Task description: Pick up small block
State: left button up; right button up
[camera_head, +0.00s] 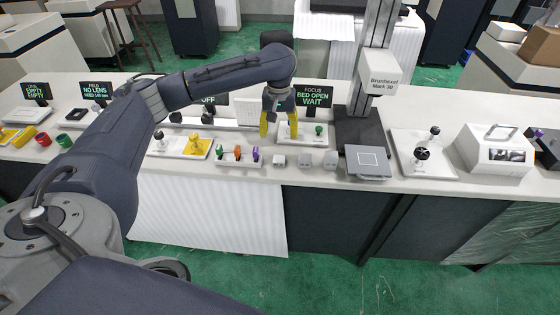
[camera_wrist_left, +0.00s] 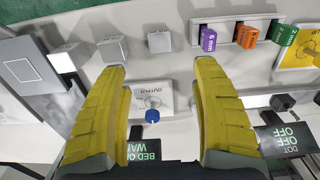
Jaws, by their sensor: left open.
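Three small grey blocks stand in a row at the counter's front: a left one (camera_head: 279,160), a middle one (camera_head: 305,160) and a right one (camera_head: 330,162). In the wrist view the order is reversed: the left one (camera_wrist_left: 159,40) is at the right, then the middle one (camera_wrist_left: 112,50), then the right one (camera_wrist_left: 68,58). The pictures do not show which one is meant. My left gripper (camera_head: 278,126) is open and empty above the white output plate, behind the blocks. Its yellow fingers are wide apart in the wrist view (camera_wrist_left: 160,68). My right gripper is out of view.
A rack (camera_head: 238,164) with purple, orange and green tags stands left of the blocks. A machine with a flat grey bed (camera_head: 368,162) is to their right. The output plate (camera_head: 302,141) carries a knob. A "BED OPEN WAIT" sign (camera_head: 314,97) stands behind it.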

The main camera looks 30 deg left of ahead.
aim_at(279, 159)
pick_arm(q)
jog(key=shift+f, duration=6.55)
jog(key=c, duration=1.3)
